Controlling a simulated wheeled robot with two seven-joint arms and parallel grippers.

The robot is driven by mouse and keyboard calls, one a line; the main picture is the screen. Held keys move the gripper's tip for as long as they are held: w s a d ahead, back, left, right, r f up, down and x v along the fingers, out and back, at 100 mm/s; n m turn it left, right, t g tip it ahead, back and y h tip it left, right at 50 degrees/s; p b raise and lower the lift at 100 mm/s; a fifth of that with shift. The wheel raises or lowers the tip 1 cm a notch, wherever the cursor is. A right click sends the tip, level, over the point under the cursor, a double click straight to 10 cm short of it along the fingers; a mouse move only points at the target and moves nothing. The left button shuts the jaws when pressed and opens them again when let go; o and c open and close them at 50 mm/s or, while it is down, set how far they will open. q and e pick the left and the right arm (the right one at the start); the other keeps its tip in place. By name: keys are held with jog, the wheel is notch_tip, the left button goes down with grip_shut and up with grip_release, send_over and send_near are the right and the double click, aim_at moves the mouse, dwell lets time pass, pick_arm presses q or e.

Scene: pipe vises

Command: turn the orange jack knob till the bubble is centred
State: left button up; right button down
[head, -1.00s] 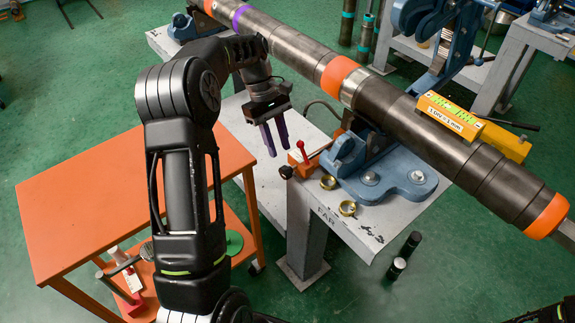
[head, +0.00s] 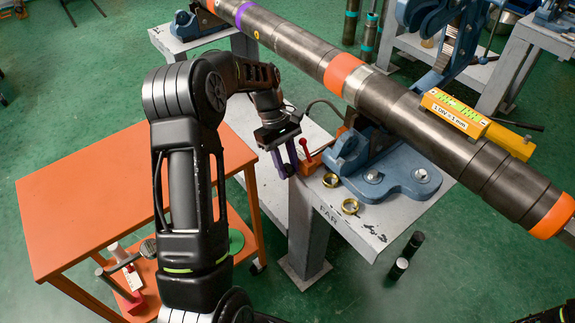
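The orange jack (head: 310,165) with a red lever sits at the near left corner of the grey stand marked FAR, beside the blue vise. Its dark end knob (head: 289,171) points left, partly hidden by my fingers. My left gripper (head: 289,171) points down with its two purple fingers apart, one on either side of the knob. I cannot tell whether they touch it. The yellow level (head: 456,112) with a green vial lies along the dark pipe (head: 405,115); its bubble is too small to place. My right gripper is out of view.
An orange cart (head: 110,195) stands at the left. Two black cylinders (head: 413,243) stand on the green floor. The pipe runs diagonally above the vise.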

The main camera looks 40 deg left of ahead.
pick_arm(q)
jog(key=shift+c, duration=0.2)
grip_shut()
jog(key=shift+y, duration=0.3)
